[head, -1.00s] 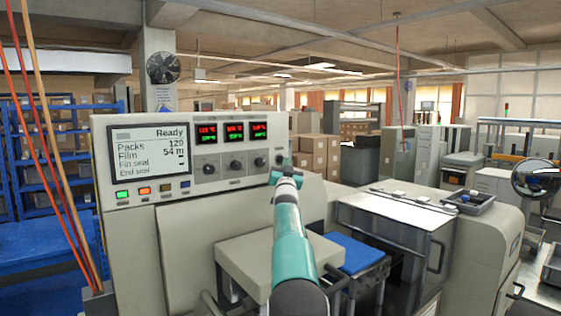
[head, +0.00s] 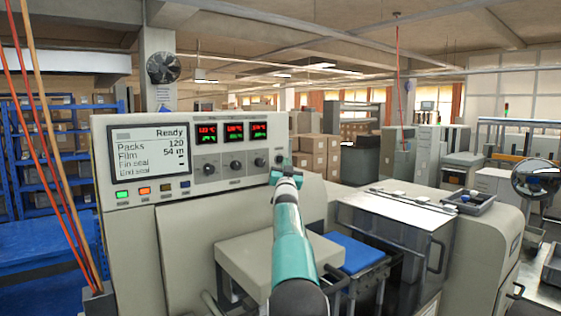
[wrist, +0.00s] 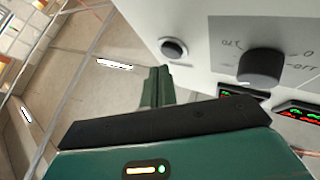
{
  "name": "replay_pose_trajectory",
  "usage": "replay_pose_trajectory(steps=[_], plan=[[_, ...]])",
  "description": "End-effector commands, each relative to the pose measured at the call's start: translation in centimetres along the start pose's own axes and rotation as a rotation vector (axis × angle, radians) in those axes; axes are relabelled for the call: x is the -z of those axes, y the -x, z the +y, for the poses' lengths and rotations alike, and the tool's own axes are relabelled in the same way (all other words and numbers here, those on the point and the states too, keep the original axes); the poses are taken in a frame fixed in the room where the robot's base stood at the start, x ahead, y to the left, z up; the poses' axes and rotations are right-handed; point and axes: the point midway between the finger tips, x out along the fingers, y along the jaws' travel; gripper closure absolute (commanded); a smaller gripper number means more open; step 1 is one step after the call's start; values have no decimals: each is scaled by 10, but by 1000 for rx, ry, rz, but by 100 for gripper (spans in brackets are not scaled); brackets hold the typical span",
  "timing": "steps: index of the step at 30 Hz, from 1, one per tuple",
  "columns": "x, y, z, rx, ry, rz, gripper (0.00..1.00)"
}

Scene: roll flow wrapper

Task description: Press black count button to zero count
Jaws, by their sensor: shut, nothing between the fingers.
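The cream control panel (head: 200,200) has a white screen (head: 148,152) reading "Ready", "Packs 120" and "Film 54 m". A round black button with a pale ring (wrist: 173,48) sits near the panel's edge in the wrist view; in the head view it lies at the panel's right end (head: 279,160), just above my gripper. My gripper (head: 284,170) is shut and empty at the end of my arm. In the wrist view its closed green fingers (wrist: 157,76) lie just below and left of the button, apart from it in the picture. Their depth to the panel is unclear.
A black rotary knob (wrist: 260,66) with a printed scale sits right of the button in the wrist view. Three red-green displays (head: 234,131) are above the knobs. Coloured buttons (head: 145,191) line up below the screen. A clear-covered housing (head: 395,215) stands right of my arm.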

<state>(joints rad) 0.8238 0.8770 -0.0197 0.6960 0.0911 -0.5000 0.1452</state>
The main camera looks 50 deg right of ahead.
Motion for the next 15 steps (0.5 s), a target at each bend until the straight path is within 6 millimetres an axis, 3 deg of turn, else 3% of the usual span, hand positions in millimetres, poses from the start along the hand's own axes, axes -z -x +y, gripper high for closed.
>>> replay_pose_trajectory(steps=[15], plan=[[-4,-6,-4,0,-1,0,100]])
